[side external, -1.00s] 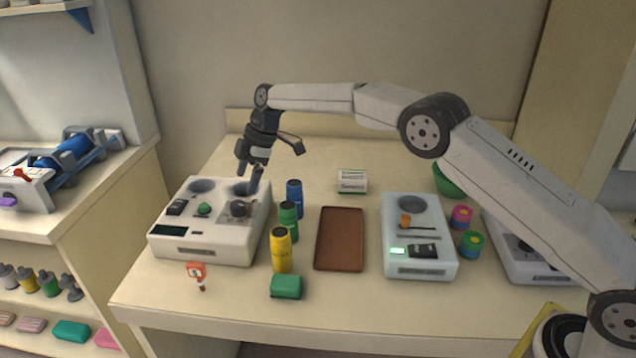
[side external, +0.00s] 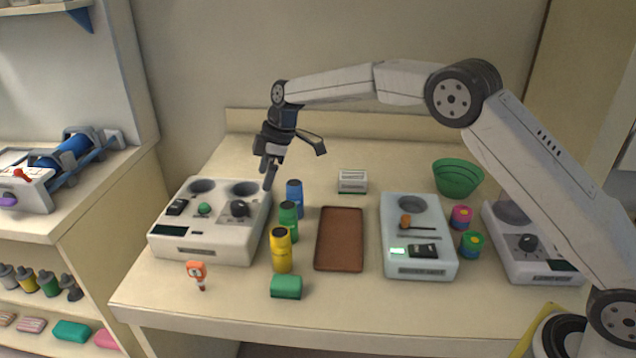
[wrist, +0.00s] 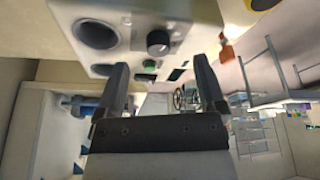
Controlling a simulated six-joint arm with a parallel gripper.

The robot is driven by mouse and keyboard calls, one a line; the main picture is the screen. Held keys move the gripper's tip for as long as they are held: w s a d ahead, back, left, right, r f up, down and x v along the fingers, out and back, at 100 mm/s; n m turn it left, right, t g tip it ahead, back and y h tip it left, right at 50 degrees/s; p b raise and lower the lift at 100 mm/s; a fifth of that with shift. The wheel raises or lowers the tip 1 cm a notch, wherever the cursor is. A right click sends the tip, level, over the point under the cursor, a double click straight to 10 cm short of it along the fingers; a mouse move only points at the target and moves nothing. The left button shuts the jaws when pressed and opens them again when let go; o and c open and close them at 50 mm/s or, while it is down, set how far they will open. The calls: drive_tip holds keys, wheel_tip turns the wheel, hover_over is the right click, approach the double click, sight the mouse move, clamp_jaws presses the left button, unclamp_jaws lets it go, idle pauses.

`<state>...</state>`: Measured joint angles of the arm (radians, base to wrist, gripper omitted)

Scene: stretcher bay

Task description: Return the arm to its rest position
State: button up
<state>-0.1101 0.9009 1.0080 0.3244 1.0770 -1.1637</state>
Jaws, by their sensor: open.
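My gripper (side external: 268,172) hangs above the right side of the left white device (side external: 208,245), its fingers pointing down. The fingers are apart and hold nothing. In the wrist view my gripper (wrist: 158,75) also shows open, with the device's dark knob (wrist: 158,42) and a round dark well (wrist: 96,34) beyond it. My arm reaches from the lower right, bends at a high elbow and comes down at the wrist. It is stretched out over the table.
Blue (side external: 294,199), green (side external: 288,222) and yellow bottles (side external: 281,252) stand close below and right of my gripper. A brown tray (side external: 339,212), a middle white device (side external: 419,270), a small box (side external: 352,181) and a green bowl (side external: 458,178) lie under or near my arm.

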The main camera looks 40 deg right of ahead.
drive_tip(key=s+d+f+m+h, duration=0.1)
drive_tip(key=s+d+m, duration=0.3)
drive_tip(key=s, duration=0.7)
drive_tip(key=s+d+f+m+h, duration=0.1)
drive_tip(key=s+d+m, duration=0.3)
drive_tip(key=s, duration=0.7)
drive_tip(key=s+d+f+m+t+h, duration=0.1)
drive_tip(key=s+d+m, duration=0.3)
drive_tip(key=s, duration=0.8)
drive_tip(key=shift+f+m, duration=0.5)
drive_tip(key=shift+f, duration=0.35)
drive_tip(key=shift+w, duration=0.1)
